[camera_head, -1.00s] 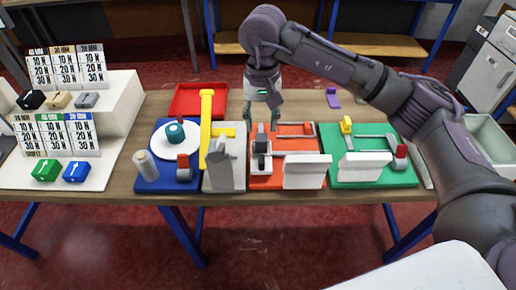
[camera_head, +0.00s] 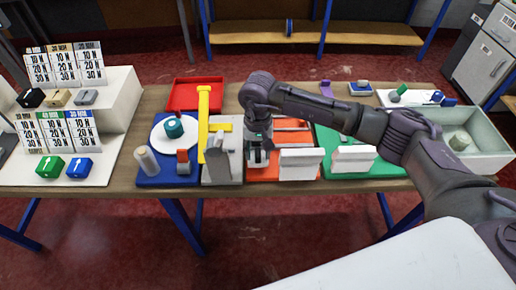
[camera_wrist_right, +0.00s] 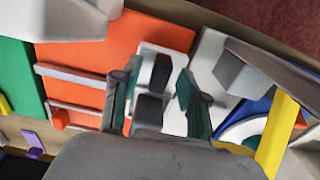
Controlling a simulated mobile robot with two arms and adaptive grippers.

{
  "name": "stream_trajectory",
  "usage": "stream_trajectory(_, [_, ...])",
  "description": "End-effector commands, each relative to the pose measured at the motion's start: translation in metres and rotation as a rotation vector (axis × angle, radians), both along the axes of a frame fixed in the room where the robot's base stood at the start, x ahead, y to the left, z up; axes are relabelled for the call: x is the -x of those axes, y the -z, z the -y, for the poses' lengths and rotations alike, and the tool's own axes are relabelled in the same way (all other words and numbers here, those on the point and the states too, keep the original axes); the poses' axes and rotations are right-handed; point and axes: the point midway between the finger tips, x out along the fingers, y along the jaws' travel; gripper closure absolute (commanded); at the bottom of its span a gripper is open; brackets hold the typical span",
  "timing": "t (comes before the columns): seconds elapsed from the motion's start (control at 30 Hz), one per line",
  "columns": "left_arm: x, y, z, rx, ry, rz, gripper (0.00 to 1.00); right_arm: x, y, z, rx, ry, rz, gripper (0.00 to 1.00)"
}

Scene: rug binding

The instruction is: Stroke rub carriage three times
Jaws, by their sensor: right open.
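The orange board (camera_head: 255,173) carries pale rails and a white block (camera_head: 301,162) at its front right. The board also shows in the right wrist view (camera_wrist_right: 115,45). A carriage with a white frame and dark blocks (camera_wrist_right: 160,72) stands at the board's left end; I take it for the rub carriage. My right gripper (camera_head: 257,157) is low over that end and hides most of the carriage in the head view. In the right wrist view its open fingers (camera_wrist_right: 156,85) stand either side of the carriage; I cannot tell whether they touch it. My left gripper is not in view.
A grey station with a yellow arm (camera_head: 203,115) and a blue board with a white disc (camera_head: 163,137) lie close on the left. A green board (camera_head: 375,170) lies right, under my forearm. A red tray (camera_head: 195,94) is behind; a pale bin (camera_head: 490,142) is far right.

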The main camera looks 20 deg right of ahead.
Motion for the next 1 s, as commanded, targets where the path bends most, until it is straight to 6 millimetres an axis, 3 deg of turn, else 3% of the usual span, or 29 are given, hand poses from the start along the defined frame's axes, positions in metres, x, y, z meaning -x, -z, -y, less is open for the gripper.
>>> stream_trajectory(0.27, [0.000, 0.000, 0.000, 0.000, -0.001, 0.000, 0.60, 0.000, 0.002, 0.000, 0.000, 0.000, -0.001, 0.58])
stream_trajectory(0.5, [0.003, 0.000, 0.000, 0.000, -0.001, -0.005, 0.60, 0.000, 0.001, 0.000, 0.000, 0.000, -0.001, 0.98])
stream_trajectory(0.53, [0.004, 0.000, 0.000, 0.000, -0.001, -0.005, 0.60, 0.000, 0.001, 0.000, 0.000, 0.000, -0.001, 1.00])
stream_trajectory(0.87, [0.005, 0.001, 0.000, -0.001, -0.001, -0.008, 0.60, 0.000, 0.001, 0.002, 0.000, 0.001, 0.000, 1.00])
stream_trajectory(1.0, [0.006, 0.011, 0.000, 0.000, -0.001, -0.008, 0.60, 0.005, 0.004, 0.023, 0.002, 0.005, 0.001, 1.00])
